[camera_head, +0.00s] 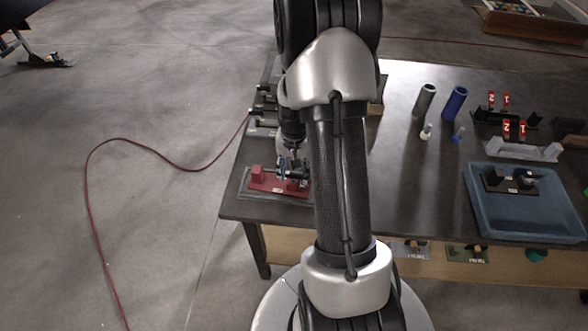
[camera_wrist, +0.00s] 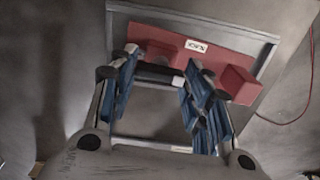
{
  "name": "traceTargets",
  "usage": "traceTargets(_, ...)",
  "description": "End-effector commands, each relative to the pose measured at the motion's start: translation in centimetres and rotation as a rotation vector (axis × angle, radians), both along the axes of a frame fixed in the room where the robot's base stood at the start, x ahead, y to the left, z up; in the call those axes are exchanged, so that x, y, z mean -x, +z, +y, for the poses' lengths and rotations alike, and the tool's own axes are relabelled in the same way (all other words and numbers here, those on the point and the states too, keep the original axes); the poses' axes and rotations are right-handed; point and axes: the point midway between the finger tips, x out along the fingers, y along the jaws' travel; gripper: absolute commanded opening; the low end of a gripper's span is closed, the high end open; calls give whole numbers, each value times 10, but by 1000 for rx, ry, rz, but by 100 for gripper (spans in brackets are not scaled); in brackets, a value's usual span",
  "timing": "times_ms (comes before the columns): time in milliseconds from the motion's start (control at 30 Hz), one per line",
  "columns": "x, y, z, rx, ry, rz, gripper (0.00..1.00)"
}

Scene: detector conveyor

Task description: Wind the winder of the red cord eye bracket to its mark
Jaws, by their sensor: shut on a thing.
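The red bracket (camera_head: 277,185) lies on a grey plate at the table's near left corner, with a raised red block at its left end. In the wrist view the red bracket (camera_wrist: 215,59) shows a small white label and a red block near each end. My gripper (camera_head: 293,166) is over the bracket's right part, pointing down. In the wrist view my gripper (camera_wrist: 160,70) has its blue-padded fingers on either side of the dark bar-like winder (camera_wrist: 157,73) and is shut on it. I cannot make out the mark.
Black brackets (camera_head: 262,112) stand along the table's left edge; a red cord (camera_head: 150,147) runs from there over the floor. A blue tray (camera_head: 525,213) holds a black bracket at the right. Grey (camera_head: 424,100) and blue (camera_head: 454,104) cylinders stand behind. The table's middle is clear.

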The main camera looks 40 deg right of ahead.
Motion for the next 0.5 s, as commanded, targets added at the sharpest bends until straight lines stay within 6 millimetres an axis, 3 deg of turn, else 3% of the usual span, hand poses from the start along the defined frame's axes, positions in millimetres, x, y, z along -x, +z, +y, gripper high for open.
traceTargets(500, 0, 0, 0, 1, -32, -1, 21)
